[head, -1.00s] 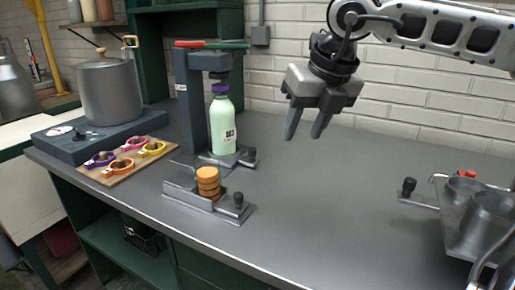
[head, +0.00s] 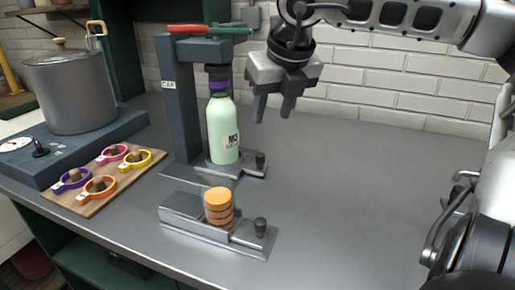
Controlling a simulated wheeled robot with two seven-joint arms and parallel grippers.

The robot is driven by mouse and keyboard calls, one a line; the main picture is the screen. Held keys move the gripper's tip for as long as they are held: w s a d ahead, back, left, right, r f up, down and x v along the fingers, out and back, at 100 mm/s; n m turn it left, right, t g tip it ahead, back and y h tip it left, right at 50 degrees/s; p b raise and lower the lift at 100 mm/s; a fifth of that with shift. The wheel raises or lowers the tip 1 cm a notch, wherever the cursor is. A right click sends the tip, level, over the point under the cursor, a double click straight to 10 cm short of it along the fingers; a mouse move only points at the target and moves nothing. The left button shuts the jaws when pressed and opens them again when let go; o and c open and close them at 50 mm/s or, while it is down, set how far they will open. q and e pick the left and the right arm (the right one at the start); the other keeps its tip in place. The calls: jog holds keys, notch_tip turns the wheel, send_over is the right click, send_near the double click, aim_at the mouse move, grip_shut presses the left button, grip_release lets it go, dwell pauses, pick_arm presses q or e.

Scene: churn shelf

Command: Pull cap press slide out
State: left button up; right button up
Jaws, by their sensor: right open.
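The cap press (head: 178,95) is a dark blue-grey stand with a "CAP" label and a red and green lever on top. A pale green bottle (head: 223,130) with a purple cap stands upright under its head. The bottle is on the press slide (head: 252,172), a metal plate with a dark knob (head: 260,159) at its right end. My right gripper (head: 273,108) is open and empty, fingers pointing down, above the counter to the right of the bottle and apart from it. My left gripper is not in view.
In front of the press, a metal holder (head: 190,217) with its own knob carries a stack of orange discs (head: 218,208). A wooden board (head: 90,204) with coloured rings lies left. A pot (head: 72,90) stands on a blue-grey base behind. The counter's right middle is clear.

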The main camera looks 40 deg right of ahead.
aim_at(261, 154)
jog(key=x, duration=1.2)
jog(key=shift+w+f, duration=0.15)
jog(key=shift+f, duration=0.2)
grip_shut()
